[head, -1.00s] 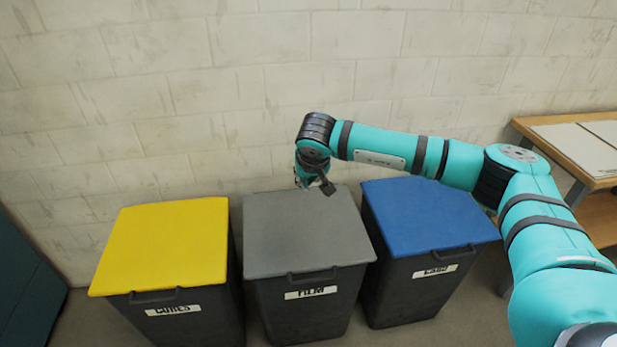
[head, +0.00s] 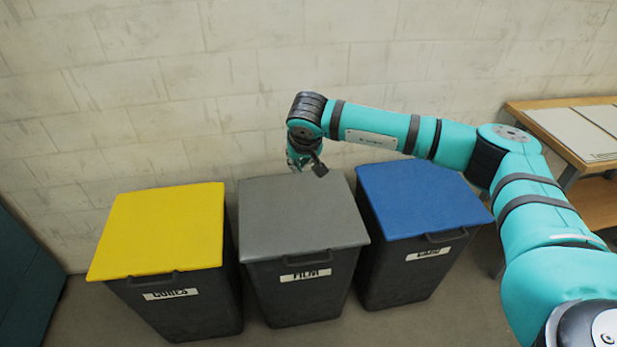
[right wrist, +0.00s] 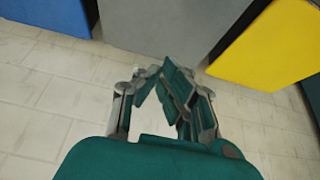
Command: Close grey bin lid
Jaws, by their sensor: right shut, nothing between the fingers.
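The grey lid (head: 300,215) lies flat on top of the middle bin (head: 303,290), labelled FILM, and looks closed. It also shows in the right wrist view (right wrist: 175,20), at the top between the blue and yellow lids. My right gripper (head: 303,164) hangs near the back edge of the grey lid, by the wall. Whether it touches the lid is unclear. In the right wrist view its fingers (right wrist: 165,75) are shut with nothing between them. My left gripper is in neither view.
A bin with a yellow lid (head: 160,230) stands left of the grey one, and a bin with a blue lid (head: 420,200) stands right. Both lids are down. The brick wall (head: 150,100) is close behind. A wooden table (head: 570,140) stands at the right.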

